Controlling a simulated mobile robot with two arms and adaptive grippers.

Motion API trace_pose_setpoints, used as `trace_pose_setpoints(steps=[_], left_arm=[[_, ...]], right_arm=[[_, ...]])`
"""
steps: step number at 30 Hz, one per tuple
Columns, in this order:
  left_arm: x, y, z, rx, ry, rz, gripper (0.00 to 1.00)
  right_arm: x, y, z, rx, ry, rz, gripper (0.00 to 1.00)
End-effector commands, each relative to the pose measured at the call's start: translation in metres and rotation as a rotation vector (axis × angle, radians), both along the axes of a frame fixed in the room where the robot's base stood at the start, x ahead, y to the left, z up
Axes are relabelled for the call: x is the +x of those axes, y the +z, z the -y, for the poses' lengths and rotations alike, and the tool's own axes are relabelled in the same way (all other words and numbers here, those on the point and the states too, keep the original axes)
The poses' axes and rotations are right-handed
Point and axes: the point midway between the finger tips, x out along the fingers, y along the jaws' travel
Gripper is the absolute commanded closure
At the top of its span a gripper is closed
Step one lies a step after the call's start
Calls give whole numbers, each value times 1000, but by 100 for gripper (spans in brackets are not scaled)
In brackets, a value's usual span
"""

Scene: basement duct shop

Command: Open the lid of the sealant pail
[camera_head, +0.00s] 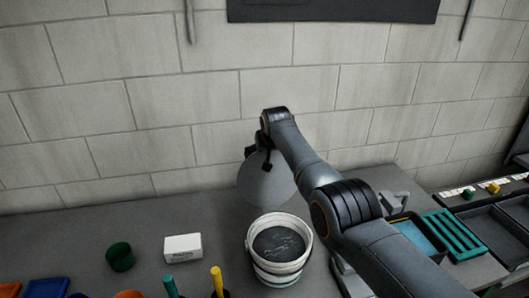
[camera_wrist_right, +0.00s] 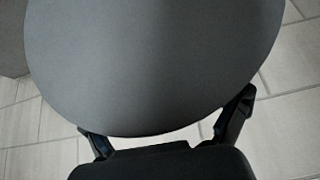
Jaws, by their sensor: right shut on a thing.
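The sealant pail (camera_head: 256,262) is a white bucket on the grey bench, its top open, with dark grey sealant (camera_head: 279,243) showing inside. The round grey lid (camera_head: 266,186) stands steeply tilted above the pail's back left rim; I cannot tell whether its lower edge touches the rim. My right gripper (camera_head: 262,158) is shut on the lid's upper part, and my wrist partly hides it. In the right wrist view the lid (camera_wrist_right: 150,60) fills most of the picture, with the two fingers (camera_wrist_right: 170,118) at its near edge. My left gripper is not in view.
A white box (camera_head: 183,248) and a dark green cylinder (camera_head: 120,257) stand left of the pail. Teal (camera_head: 171,286) and yellow (camera_head: 217,281) handles rise at the front. A teal slotted rack (camera_head: 456,235) and trays lie right. A block wall (camera_head: 180,100) stands close behind.

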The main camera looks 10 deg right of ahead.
Motion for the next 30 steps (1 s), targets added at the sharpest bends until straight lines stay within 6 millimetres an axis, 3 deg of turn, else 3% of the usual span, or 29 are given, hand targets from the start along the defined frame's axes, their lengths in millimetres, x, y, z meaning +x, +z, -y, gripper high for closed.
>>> trace_pose_setpoints(steps=[6, 7, 9, 22, 30], left_arm=[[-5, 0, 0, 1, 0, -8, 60], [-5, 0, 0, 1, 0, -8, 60], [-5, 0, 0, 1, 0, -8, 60], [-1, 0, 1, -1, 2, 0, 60], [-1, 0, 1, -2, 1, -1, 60]], right_arm=[[1, 3, 0, -1, 2, 5, 69], [1, 3, 0, -1, 2, 5, 11], [1, 3, 0, -1, 2, 4, 0], [0, 1, 0, -1, 1, 0, 0], [-7, 12, 0, -1, 1, 2, 0]])
